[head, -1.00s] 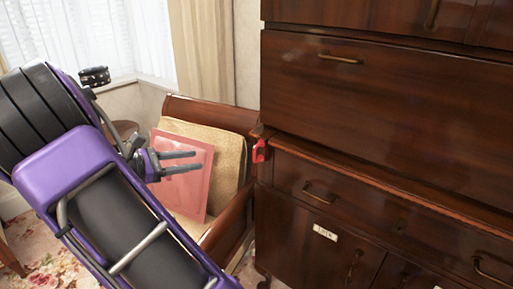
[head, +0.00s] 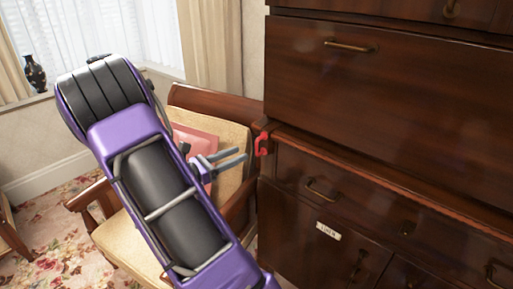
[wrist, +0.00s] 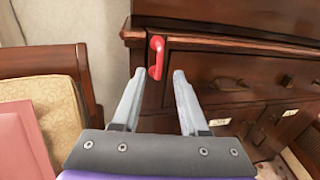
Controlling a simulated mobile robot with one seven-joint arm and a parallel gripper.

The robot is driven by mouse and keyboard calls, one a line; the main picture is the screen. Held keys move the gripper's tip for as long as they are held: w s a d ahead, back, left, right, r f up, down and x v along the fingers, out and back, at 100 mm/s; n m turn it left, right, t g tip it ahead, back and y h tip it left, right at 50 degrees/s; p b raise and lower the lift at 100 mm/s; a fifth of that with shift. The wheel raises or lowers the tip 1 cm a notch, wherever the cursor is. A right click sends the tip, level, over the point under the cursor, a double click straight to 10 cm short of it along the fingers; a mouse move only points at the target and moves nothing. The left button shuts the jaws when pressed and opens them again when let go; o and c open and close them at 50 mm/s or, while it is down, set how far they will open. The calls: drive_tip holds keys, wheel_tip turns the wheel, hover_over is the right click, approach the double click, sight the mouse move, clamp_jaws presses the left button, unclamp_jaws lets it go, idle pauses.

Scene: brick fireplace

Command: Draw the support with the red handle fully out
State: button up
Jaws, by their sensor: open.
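The red handle (head: 262,144) sits on the end of a narrow wooden support at the left front corner of the dark wooden cabinet, just below the large slanted front panel. It also shows in the wrist view (wrist: 156,57), upright and beyond the fingertips, between their lines. My gripper (head: 243,157) is open and empty, to the left of the handle and apart from it. In the wrist view my gripper (wrist: 160,73) points toward the handle. Most of the support's length is hidden inside the cabinet.
A wooden armchair (head: 212,99) with a cream cushion and a pink folder (head: 196,140) stands left of the cabinet, beneath my arm. The cabinet (head: 400,95) has several brass-handled drawers, including one (head: 321,187) right of the handle. Flowered carpet (head: 62,228) lies at left.

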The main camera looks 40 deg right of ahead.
sight(256, 146)
drive_tip(key=d, duration=0.8)
drive_tip(key=shift+s, duration=0.4)
drive_tip(key=shift+a, duration=0.1)
drive_tip(key=shift+c, duration=0.2)
clamp_jaws()
idle(0.6)
